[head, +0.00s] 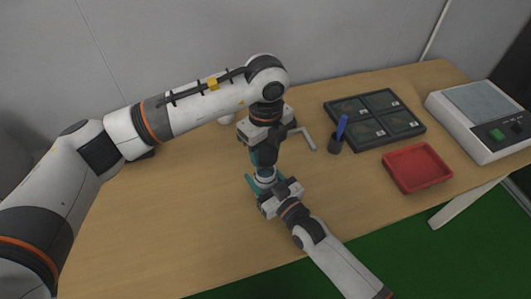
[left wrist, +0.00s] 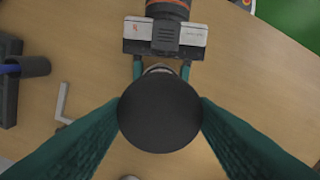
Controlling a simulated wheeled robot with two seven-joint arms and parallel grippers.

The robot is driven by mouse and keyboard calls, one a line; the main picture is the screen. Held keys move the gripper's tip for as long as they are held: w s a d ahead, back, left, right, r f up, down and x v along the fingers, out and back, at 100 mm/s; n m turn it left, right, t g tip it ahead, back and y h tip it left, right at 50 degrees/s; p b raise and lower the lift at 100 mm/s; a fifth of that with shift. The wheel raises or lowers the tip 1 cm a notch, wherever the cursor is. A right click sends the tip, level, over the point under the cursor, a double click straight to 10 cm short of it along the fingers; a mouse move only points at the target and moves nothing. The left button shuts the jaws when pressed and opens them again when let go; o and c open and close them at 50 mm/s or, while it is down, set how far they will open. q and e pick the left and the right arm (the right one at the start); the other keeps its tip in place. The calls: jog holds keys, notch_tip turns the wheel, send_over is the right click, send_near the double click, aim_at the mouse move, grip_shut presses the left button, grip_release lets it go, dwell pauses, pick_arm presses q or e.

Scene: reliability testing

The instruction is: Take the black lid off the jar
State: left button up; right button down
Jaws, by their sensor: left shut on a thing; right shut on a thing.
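The black lid (left wrist: 159,110) is a round disc in the middle of the left wrist view, between the two teal fingers of my left gripper (left wrist: 160,122). My left gripper (head: 264,160) comes down from above in the head view and is shut on the lid. The jar (head: 266,174) is a pale body directly below it, mostly hidden by the grippers. My right gripper (head: 265,183) is shut around the jar from the front; it also shows in the left wrist view (left wrist: 162,70). I cannot tell whether lid and jar still touch.
A black compartment tray (head: 375,119), a red tray (head: 417,167) and a grey device with a green button (head: 480,115) stand to the right. A grey hex key (head: 308,140) lies near the grippers. The table's left side (head: 170,210) is clear.

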jog(key=shift+c, duration=2.3)
grip_release()
jog(key=shift+s, duration=0.1)
